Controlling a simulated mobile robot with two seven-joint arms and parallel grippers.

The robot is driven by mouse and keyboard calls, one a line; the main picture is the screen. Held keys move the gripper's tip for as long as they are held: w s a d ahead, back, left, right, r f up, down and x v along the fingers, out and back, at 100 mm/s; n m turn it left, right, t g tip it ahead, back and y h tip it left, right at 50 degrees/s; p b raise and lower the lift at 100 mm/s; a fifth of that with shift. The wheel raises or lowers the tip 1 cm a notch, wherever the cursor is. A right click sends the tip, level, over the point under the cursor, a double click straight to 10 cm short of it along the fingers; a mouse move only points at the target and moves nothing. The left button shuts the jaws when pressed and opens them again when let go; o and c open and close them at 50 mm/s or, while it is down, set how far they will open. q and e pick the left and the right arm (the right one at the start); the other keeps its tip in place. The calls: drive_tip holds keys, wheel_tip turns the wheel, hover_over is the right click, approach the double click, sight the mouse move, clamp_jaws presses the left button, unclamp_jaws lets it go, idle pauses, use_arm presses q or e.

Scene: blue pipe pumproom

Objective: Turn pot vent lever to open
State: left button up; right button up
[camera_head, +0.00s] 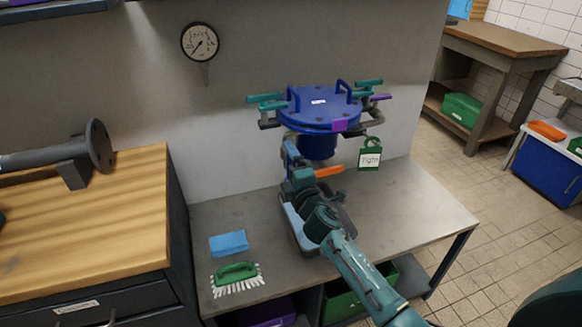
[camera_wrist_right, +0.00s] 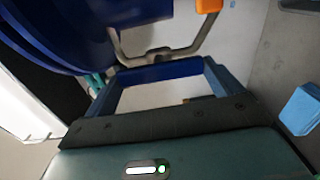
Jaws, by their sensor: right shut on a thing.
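The blue pot (camera_head: 316,145) stands at the back of the grey bench, under a round blue lid (camera_head: 320,108) with teal and purple clamp handles. An orange lever grip (camera_head: 329,172) shows low on the pot's front right. In the right wrist view its orange end (camera_wrist_right: 209,5) sits above a bent grey rod (camera_wrist_right: 190,50). My right gripper (camera_head: 289,148) is at the pot's front left. In its wrist view the blue fingers (camera_wrist_right: 160,70) are closed at the rod's middle, apparently on the vent lever; the contact is partly hidden. My left gripper is out of view.
A green tag (camera_head: 370,157) hangs right of the pot. A grey tray (camera_head: 300,238) lies under my right arm. A blue sponge (camera_head: 228,243) and green brush (camera_head: 236,274) lie at the bench's left. A gauge (camera_head: 200,42) is on the wall. The bench's right is clear.

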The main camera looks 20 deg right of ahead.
drive_tip(key=shift+f, duration=0.1)
drive_tip(key=o, duration=0.7)
drive_tip(key=shift+s, duration=0.1)
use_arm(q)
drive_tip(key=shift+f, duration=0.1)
use_arm(e)
drive_tip(key=s, duration=1.3)
drive_tip(key=shift+d, duration=0.25)
use_arm(q)
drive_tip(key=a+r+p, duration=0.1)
drive_tip(key=p, duration=0.2)
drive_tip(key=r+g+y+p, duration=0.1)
drive_tip(key=p, duration=0.2)
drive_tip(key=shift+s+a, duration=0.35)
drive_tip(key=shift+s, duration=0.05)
use_arm(e)
drive_tip(key=s+a+f+m+g+y, duration=0.1)
drive_tip(key=s+a+f+m+g, duration=0.1)
drive_tip(key=s+f+m, duration=0.3)
drive_tip(key=s+a+f+m+g+y, duration=0.1)
drive_tip(key=s+f+m+g, duration=0.4)
drive_tip(key=s+m, duration=0.5)
drive_tip(key=s+a, duration=0.1)
drive_tip(key=s, duration=0.3)
drive_tip(key=shift+s+a+f+m+y, duration=0.15)
drive_tip(key=shift+s+f+m+y, duration=0.05)
drive_tip(key=shift+s+m+y, duration=0.1)
